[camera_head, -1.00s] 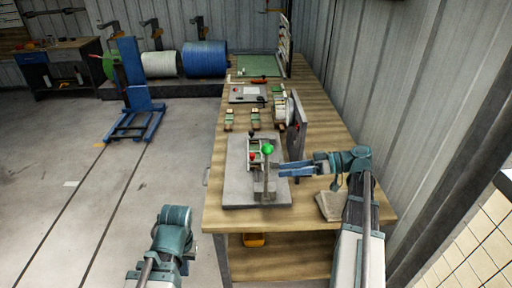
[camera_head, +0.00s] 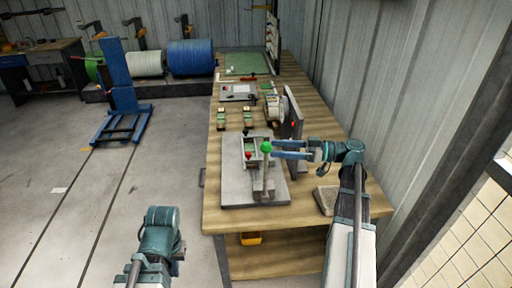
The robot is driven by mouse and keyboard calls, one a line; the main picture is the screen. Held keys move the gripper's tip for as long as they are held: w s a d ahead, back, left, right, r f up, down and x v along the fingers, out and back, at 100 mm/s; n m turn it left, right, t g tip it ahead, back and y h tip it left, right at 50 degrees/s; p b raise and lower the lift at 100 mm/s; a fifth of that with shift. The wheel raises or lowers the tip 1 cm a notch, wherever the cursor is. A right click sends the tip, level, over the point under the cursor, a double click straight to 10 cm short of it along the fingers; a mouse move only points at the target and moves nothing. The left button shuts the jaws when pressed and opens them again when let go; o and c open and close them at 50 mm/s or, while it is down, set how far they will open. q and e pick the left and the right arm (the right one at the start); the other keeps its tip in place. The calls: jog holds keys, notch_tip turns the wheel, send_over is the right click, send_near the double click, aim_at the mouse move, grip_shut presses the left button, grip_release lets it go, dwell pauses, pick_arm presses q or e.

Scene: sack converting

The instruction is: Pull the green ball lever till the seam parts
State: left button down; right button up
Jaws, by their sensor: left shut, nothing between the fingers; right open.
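The green ball (camera_head: 266,147) tops a grey upright lever (camera_head: 267,172) on a small seam-test fixture with a grey base plate (camera_head: 238,199). My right gripper (camera_head: 275,149) comes in from the right, level with the ball. Its two blue fingers are apart, with their tips just right of the ball. I cannot tell whether they touch it. A red knob (camera_head: 248,155) sits on the fixture left of the lever. The seam itself is too small to make out. My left gripper (camera_head: 179,257) is low at the left, off the table, shut and empty, mostly hidden by its arm.
A grey upright panel (camera_head: 293,117) stands behind my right gripper. A beige block (camera_head: 327,199) lies on the wooden table (camera_head: 223,216) right of the fixture.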

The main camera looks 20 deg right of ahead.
jog(key=x, duration=0.7)
jog(key=shift+w, duration=0.15)
jog(key=shift+a, duration=0.15)
grip_shut()
dwell(1.1)
